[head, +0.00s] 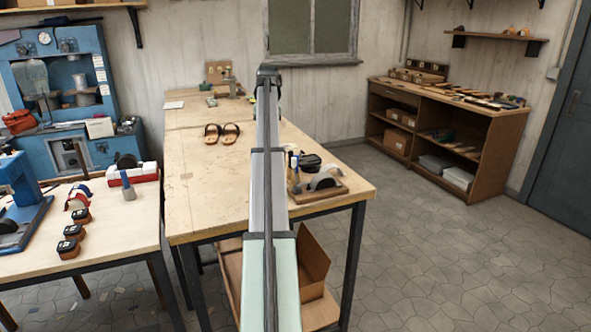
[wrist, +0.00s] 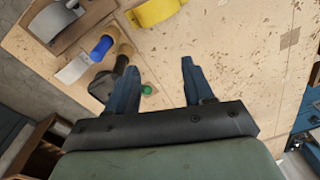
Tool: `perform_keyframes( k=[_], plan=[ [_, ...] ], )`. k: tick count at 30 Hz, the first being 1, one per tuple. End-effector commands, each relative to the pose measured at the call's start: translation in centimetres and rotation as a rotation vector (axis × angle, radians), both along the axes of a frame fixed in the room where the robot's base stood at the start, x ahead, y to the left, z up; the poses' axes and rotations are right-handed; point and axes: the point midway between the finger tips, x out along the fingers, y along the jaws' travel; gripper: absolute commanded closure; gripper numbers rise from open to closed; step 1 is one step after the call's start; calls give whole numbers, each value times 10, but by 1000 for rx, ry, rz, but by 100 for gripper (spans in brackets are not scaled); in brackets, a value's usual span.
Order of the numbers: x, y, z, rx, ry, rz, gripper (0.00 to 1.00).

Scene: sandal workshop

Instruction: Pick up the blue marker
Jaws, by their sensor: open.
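In the wrist view the blue marker (wrist: 102,48) shows as a blue cylinder, with a white part beside it that may be its body. In the head view a small blue-and-white upright shape (head: 294,161) near the right edge of the middle table looks like the same marker. In the head view my arm crosses the table, and the fingertips cannot be made out.
A tape dispenser (head: 322,182) and a black object (head: 310,162) crowd the marker. The wrist view also shows a green-ended item (wrist: 147,90) by the left finger and a yellow object (wrist: 153,12). Sandals (head: 221,132) lie farther back. The table's (head: 195,190) left part is largely bare.

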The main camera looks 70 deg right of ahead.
Motion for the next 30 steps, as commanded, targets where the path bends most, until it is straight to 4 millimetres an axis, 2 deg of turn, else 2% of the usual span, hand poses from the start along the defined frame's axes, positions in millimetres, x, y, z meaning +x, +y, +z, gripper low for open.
perform_keyframes(
  k=[1, 3, 6, 9, 13, 17, 27, 30],
  plan=[
    [-24, -12, 6, 4, 11, -34, 48],
    [-49, -22, 12, 10, 24, -69, 48],
    [-75, -31, 18, 16, 38, -106, 48],
    [-90, -36, 20, 22, 46, -127, 48],
    [-96, -37, 17, 23, 50, -135, 48],
    [-96, -37, 5, 24, 49, -134, 48],
    [-95, -36, -50, 24, 49, -134, 48],
    [-95, -37, -61, 23, 49, -134, 48]
  ],
)
